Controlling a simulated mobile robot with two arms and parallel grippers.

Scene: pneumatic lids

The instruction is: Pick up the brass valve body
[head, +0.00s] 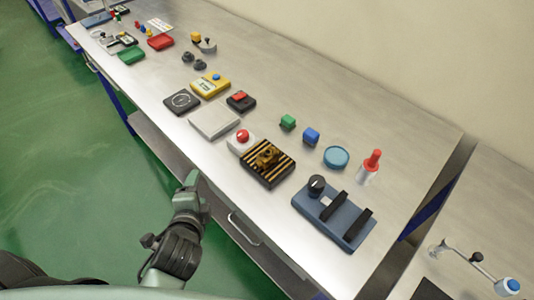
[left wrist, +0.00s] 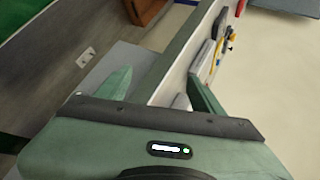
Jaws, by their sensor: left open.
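The brass valve body (head: 267,156) stands on a dark mat with yellow stripes (head: 283,171) near the front edge of the bench in the head view. My left gripper (head: 191,182) is below and left of it, out in front of the bench edge and apart from the valve body. In the left wrist view the two green fingers of the left gripper (left wrist: 160,92) stand wide apart with nothing held between them. I cannot make out the valve body in the left wrist view. My right gripper is not in view.
A red button on a white base (head: 241,140) sits just left of the striped mat. A blue fixture with black bars (head: 334,213) lies to its right. The bench (head: 400,130) is bare towards the back.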

